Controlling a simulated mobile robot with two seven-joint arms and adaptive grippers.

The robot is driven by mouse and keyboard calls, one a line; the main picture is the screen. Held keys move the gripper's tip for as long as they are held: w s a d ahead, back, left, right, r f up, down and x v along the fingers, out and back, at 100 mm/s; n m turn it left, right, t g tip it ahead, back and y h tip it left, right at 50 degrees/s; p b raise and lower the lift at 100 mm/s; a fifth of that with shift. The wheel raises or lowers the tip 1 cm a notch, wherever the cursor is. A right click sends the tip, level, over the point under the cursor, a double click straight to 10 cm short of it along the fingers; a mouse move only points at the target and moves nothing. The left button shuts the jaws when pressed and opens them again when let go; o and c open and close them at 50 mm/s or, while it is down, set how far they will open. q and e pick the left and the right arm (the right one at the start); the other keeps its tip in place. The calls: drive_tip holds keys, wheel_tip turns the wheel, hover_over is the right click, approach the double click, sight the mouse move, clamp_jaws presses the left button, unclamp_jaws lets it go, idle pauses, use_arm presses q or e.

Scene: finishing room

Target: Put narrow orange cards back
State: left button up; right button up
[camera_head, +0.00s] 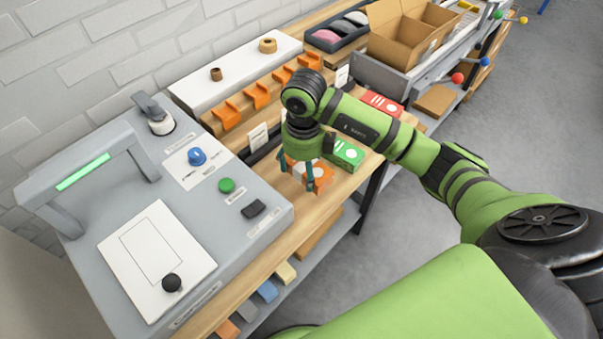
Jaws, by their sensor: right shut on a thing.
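An orange card pack (322,176) with a white mark is at the wooden bench's front edge, between the fingers of my right gripper (298,182). The gripper points down and is shut on it, hiding its left part. I cannot tell whether the pack touches the bench. A green pack (346,153) lies just behind and to the right of it. A red pack (382,104) lies further right, beyond my forearm. A row of orange angled holders (232,113) stands along the back of the bench. My left gripper is not in view.
A grey machine (98,203) with a green-lit arch and buttons fills the left. A white board (240,72) with two brown rings lies by the wall. An open cardboard box (405,40) stands at the back right. Coloured blocks (266,291) lie on the lower shelf.

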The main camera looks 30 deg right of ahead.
sight(302, 178)
drive_tip(key=shift+w+a+f, duration=0.1)
drive_tip(key=shift+w+f, duration=0.05)
drive_tip(key=shift+w, duration=0.1)
wheel_tip(302, 178, down, 3)
drive_tip(key=shift+p, duration=0.6)
drive_tip(key=shift+f, duration=0.5)
drive_tip(key=shift+f, duration=0.15)
drive_tip(key=o, duration=1.3)
